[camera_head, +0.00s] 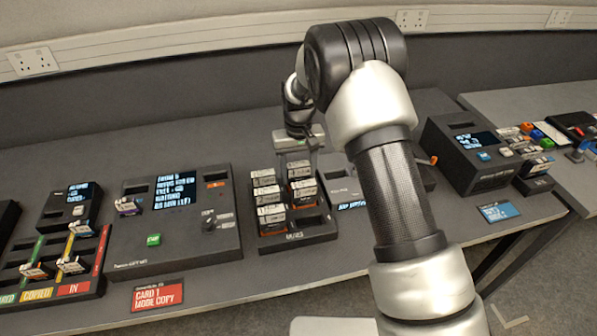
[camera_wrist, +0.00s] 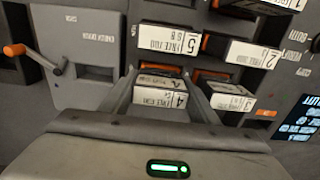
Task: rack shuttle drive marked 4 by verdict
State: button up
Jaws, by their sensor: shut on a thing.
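The drive marked 4 (camera_wrist: 160,96) has a white label and an orange end, and lies between the two fingers of my gripper (camera_wrist: 162,82) in the wrist view. In the head view, my gripper (camera_head: 294,154) reaches down at the rear right of the dark drive rack (camera_head: 322,236), with drive 4 (camera_head: 299,171) just under it. My gripper is shut on drive 4. I cannot tell whether the drive is still seated in its slot. Drive 5 (camera_wrist: 168,40) is in the same column; drive 3 (camera_wrist: 228,101) and drive 2 (camera_wrist: 252,54) are in the neighbouring column.
A copier with a lit screen (camera_head: 176,190) stands left of the rack. Further left is a tray with red, yellow and green lanes (camera_head: 72,290) holding drives. A second screened box (camera_head: 470,178) is at right. The rack's front right slot looks empty.

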jog(key=shift+f, duration=0.3)
jog(key=o, duration=1.7)
jog(key=shift+a+r, duration=0.1)
jog(key=shift+r, duration=0.05)
jog(key=shift+r+p, duration=1.9)
jog(key=shift+r, duration=1.75)
